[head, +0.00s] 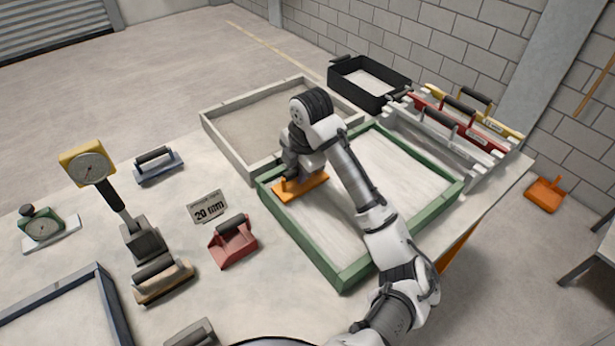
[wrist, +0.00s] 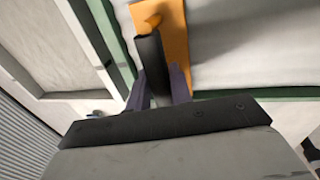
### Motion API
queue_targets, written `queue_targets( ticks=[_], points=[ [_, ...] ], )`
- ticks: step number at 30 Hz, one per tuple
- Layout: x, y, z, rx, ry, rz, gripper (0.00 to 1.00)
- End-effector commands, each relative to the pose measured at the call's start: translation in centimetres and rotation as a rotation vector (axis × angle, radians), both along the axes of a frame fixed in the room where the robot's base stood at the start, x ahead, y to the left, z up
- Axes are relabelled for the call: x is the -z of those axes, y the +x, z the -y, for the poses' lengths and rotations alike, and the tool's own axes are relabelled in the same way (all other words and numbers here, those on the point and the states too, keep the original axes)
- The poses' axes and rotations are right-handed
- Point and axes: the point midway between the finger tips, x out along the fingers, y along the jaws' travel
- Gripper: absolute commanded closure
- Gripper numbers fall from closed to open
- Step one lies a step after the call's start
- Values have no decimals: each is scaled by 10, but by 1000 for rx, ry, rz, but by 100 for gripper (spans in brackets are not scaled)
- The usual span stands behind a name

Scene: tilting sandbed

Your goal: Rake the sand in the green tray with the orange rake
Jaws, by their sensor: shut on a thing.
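The green tray (head: 325,266) lies on the table with pale, mostly smooth sand (head: 400,172) in it. The orange rake (head: 302,189) is at the tray's left end, close to the inner side of the far-left wall. In the wrist view the rake is a flat orange plate (wrist: 174,40) with a dark handle. My gripper (wrist: 160,88) is shut on that dark handle. In the head view my arm hides the fingers and part of the tray. I cannot tell whether the rake's lower edge touches the sand.
A grey-framed sand tray (head: 215,135) adjoins the green one at the back. A black bin (head: 345,88) and a rack with red and yellow tools (head: 462,118) stand behind and to the right. A red scoop (head: 233,241) and a 20 mm sign (head: 208,207) lie left of the tray.

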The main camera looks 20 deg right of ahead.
Motion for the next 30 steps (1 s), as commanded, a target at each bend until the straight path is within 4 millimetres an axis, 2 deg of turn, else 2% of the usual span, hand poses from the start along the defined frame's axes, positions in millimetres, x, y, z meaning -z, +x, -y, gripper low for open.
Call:
queue_targets(
  ticks=[6,17,30],
  points=[
    [-4,24,-9,-1,-2,1,100],
    [-50,22,-8,-1,-2,2,100],
    [-70,22,-8,0,-1,3,100]
  ],
)
